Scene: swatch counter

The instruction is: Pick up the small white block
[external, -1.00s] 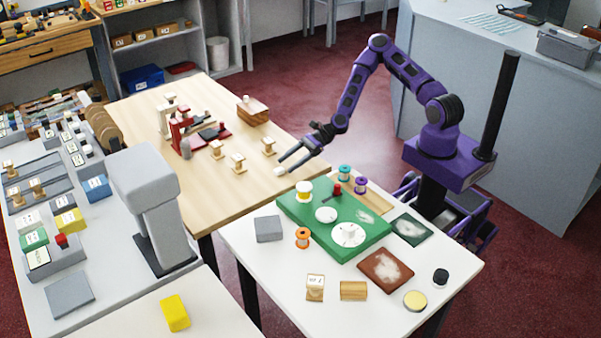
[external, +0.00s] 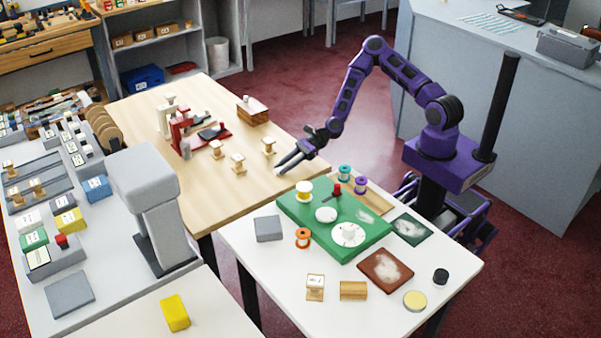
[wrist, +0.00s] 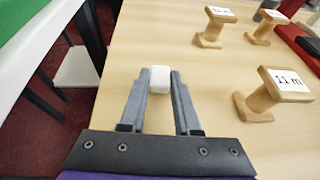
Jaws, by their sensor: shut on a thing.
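The small white block (wrist: 159,79) is between my gripper's fingertips in the wrist view, with a finger against each side. My gripper (external: 278,172) is shut on it, low over the near right part of the wooden table (external: 225,190). In the external view the block is mostly hidden by the fingers, with only a pale spot at their tips. I cannot tell whether the block touches the tabletop.
Several wooden spools with white labels stand near my gripper, one nearest (external: 268,146) behind it; another in the wrist view (wrist: 270,92) is to the right. A green board (external: 290,205) with thread spools lies on the white table in front. A red device (external: 183,130) stands further back.

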